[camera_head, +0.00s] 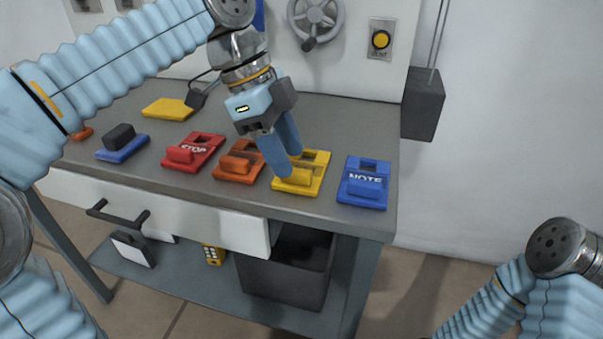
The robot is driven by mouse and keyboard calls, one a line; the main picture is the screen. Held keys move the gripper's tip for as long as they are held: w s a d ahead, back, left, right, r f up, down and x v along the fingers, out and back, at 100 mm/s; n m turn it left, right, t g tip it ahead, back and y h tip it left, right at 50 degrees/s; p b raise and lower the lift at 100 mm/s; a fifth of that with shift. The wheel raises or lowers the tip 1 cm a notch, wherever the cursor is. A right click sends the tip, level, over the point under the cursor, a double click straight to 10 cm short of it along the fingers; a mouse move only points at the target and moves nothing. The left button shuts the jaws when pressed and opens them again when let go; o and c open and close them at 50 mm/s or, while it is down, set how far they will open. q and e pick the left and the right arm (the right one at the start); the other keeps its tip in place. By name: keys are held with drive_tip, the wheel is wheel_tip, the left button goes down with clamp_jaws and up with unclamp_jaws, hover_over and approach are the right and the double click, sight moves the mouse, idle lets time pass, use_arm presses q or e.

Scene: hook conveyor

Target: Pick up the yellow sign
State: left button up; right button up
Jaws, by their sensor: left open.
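The yellow sign (314,175) lies on the grey table near its front edge, between an orange sign and a blue sign. It has a raised yellow block at its front. My left gripper (288,165) reaches down from above, with its blue fingers at the left part of the yellow sign, just over the raised block. The fingers are open. They hide part of the sign, and I cannot tell whether they touch it. My right arm shows at the lower right, but its gripper is out of view.
An orange sign (238,161), a red STOP sign (194,151) and a blue NOTE sign (364,185) lie in the same row. A flat yellow piece (168,109) lies farther back. A dark bin (290,275) stands below the table. A dark weight (423,104) hangs at the right.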

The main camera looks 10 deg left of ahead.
sight(307, 178)
use_arm(q)
drive_tip(key=x, duration=0.2)
drive_tip(key=shift+d+f, duration=0.2)
drive_tip(key=shift+f, duration=0.15)
clamp_jaws()
